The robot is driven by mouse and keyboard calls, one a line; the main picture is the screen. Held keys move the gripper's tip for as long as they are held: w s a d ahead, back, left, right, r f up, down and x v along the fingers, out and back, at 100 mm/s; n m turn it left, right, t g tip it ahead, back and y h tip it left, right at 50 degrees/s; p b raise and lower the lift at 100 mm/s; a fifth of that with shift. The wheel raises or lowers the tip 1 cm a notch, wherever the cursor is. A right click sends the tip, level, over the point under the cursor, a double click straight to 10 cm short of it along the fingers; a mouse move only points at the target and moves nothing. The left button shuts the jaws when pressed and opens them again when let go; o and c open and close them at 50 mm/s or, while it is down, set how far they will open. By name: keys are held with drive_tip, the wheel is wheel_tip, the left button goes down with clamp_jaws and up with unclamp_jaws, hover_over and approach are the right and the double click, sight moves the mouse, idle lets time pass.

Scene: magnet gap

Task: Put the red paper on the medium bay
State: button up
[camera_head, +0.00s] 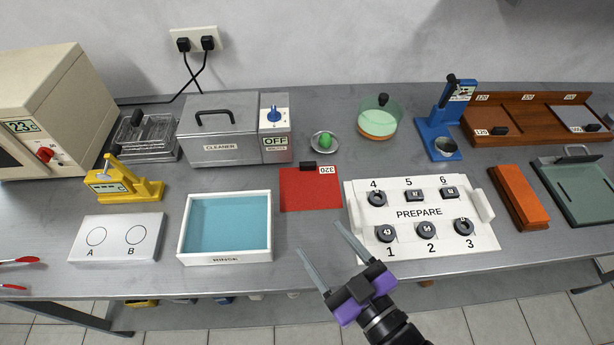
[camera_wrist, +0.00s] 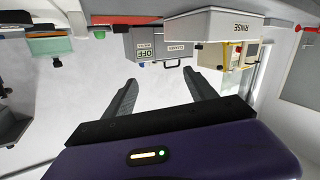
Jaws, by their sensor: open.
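The red paper (camera_head: 318,192), with a black grip and a 320 label at its far edge, lies flat on the bench between the blue tray and the white PREPARE board. The brown wooden rack (camera_head: 540,110) at the far right has labelled bays. Its left bay holds a brown sheet with a black grip, its right bay a grey sheet (camera_head: 577,118). The middle bay (camera_head: 530,117) looks empty. My gripper (camera_head: 319,238) is open and empty, in front of the red paper and apart from it. In the wrist view my gripper (camera_wrist: 160,77) has nothing between its fingers.
The white-rimmed blue tray (camera_head: 226,258) is left of my gripper, the PREPARE board (camera_head: 420,257) right. A blue press (camera_head: 445,120) stands just left of the rack. An orange block (camera_head: 519,197) and green tray (camera_head: 580,190) lie before the rack. A green dish (camera_head: 379,118) stands behind the board.

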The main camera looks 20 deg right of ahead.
sight(308, 166)
drive_tip(key=w+f+m+h, duration=0.1)
drive_tip(key=w, duration=0.2)
drive_tip(key=w+f+m+g+h, duration=0.1)
drive_tip(key=w+m, duration=0.1)
drive_tip(key=w, duration=0.2)
drive_tip(key=w+d+f+m+g+h, duration=0.1)
drive_tip(key=w, duration=0.3)
drive_tip(key=shift+f+h, duration=0.35)
drive_tip(key=shift+h, duration=0.05)
drive_tip(key=w+m+h, duration=0.1)
drive_tip(key=w+d+m+g, duration=0.1)
drive_tip(key=w, duration=0.1)
drive_tip(key=w+d+m+h, duration=0.1)
drive_tip(key=shift+w+f+h+b, duration=0.25)
drive_tip(key=shift+w+h+b, duration=0.05)
drive_tip(key=shift+w+b, duration=0.1)
drive_tip(key=shift+w+d+m+g+h, duration=0.3)
drive_tip(key=shift+w+d+m+h, duration=0.15)
drive_tip(key=shift+w+m+h, duration=0.05)
drive_tip(key=shift+f+p+x, duration=0.15)
drive_tip(key=shift+p+x, duration=0.25)
drive_tip(key=shift+x, duration=1.5)
drive_tip(key=shift+f+p+x, duration=0.15)
drive_tip(key=shift+p+x, duration=0.25)
drive_tip(key=shift+x, duration=1.5)
drive_tip(key=shift+s, duration=0.15)
clamp_jaws()
drive_tip(key=shift+r, duration=0.1)
